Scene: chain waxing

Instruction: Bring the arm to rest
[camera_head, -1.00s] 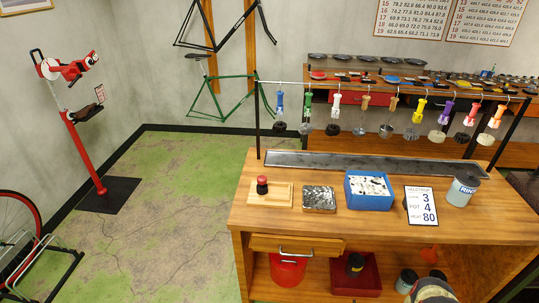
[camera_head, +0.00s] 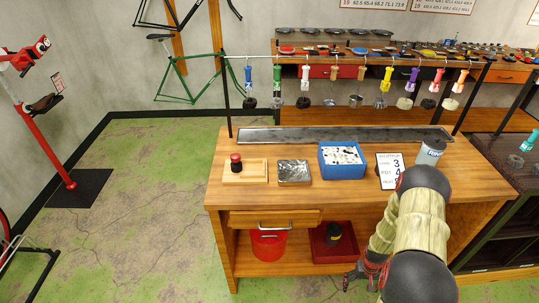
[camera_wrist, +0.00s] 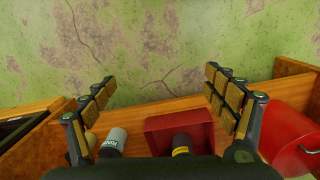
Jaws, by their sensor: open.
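My gripper (camera_wrist: 160,95) is open and empty in the wrist view, with its two padded fingers spread wide. Between and beyond the fingers lie the green, cracked floor and the bench's lower shelf. In the head view my arm reaches in from the bottom right, and my gripper (camera_head: 362,272) shows small and dark in front of the bench's lower shelf. It touches nothing that I can see.
The wooden bench (camera_head: 240,196) carries a blue box (camera_head: 343,170), a metal tin, a red button and a sign. A red bucket (camera_head: 268,245) and a red bin (camera_head: 322,255) sit on its lower shelf. Open floor (camera_head: 150,200) lies to the left.

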